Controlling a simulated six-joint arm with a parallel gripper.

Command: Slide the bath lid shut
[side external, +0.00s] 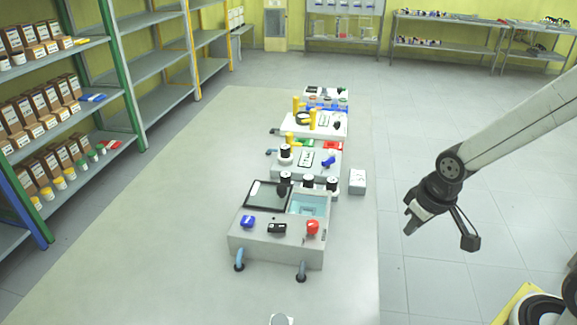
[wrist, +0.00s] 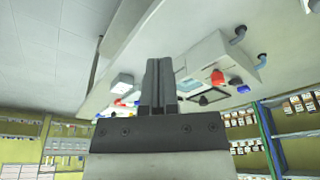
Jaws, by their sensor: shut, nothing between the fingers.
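The bath is a grey box (side external: 276,248) at the front of the row of devices on the table. Its dark lid (side external: 268,195) lies over the left part of its top. To the right of the lid, the pale blue basin (side external: 309,204) is uncovered. My gripper (side external: 408,222) is right of the bath, out past the table's right edge and apart from everything. Its fingers are shut and empty in the wrist view (wrist: 160,75). The bath (wrist: 214,60) shows there upside down, with the lid (wrist: 210,97) partly hidden behind it.
A blue knob (side external: 247,222), a black switch (side external: 277,228) and a red knob (side external: 313,228) sit on the bath's front. Black-capped bottles (side external: 308,182) stand close behind it. A small white box (side external: 357,181) is to the right. The table (side external: 160,250) is bare at left.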

